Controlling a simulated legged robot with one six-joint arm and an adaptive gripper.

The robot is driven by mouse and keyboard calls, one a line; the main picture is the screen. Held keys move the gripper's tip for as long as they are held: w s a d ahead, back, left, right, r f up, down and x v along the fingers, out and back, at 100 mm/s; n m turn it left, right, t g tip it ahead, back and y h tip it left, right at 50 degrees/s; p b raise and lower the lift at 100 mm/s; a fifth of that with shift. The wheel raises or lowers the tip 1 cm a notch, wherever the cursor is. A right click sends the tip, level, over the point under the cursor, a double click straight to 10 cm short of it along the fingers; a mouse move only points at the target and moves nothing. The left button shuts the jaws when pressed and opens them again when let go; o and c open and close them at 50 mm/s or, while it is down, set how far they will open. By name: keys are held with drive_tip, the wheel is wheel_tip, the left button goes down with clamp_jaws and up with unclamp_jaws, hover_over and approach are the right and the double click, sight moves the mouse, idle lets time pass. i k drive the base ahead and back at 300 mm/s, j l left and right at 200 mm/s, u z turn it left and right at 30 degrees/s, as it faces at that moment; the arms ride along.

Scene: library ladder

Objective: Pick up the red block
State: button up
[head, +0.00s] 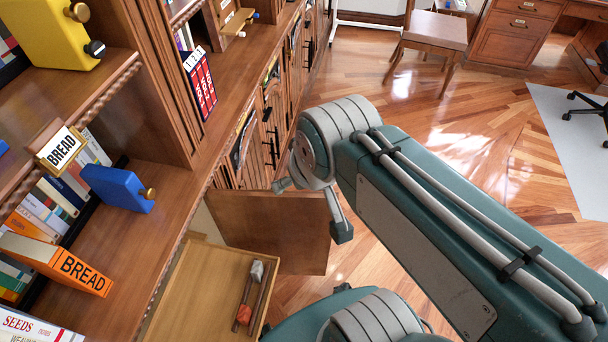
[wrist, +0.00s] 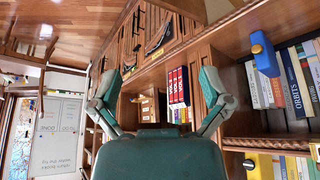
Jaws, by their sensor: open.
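A small red block (head: 244,314) lies in a shallow wooden tray or drawer (head: 190,290) at the bottom of the head view, at the near end of two dark rails. A grey block (head: 257,271) sits at the rails' far end. My gripper (head: 311,209) is beyond and above the tray, in front of an open cabinet door, well apart from the red block. In the wrist view my gripper (wrist: 160,85) is open, its two fingers wide apart with nothing between them. The red block does not show in the wrist view.
The open cabinet door (head: 275,230) stands beside the tray. Bookshelves on the left hold a blue box (head: 118,188), a yellow box (head: 60,32), an orange BREAD book (head: 55,264) and red books (head: 202,82). A chair (head: 436,30) stands at the back; wooden floor between is clear.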

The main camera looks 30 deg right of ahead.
sight(244, 314)
drive_tip(key=k+j+u, duration=0.1)
drive_tip(key=u, duration=0.25)
drive_tip(key=k+j+u, duration=0.2)
drive_tip(key=u, duration=0.2)
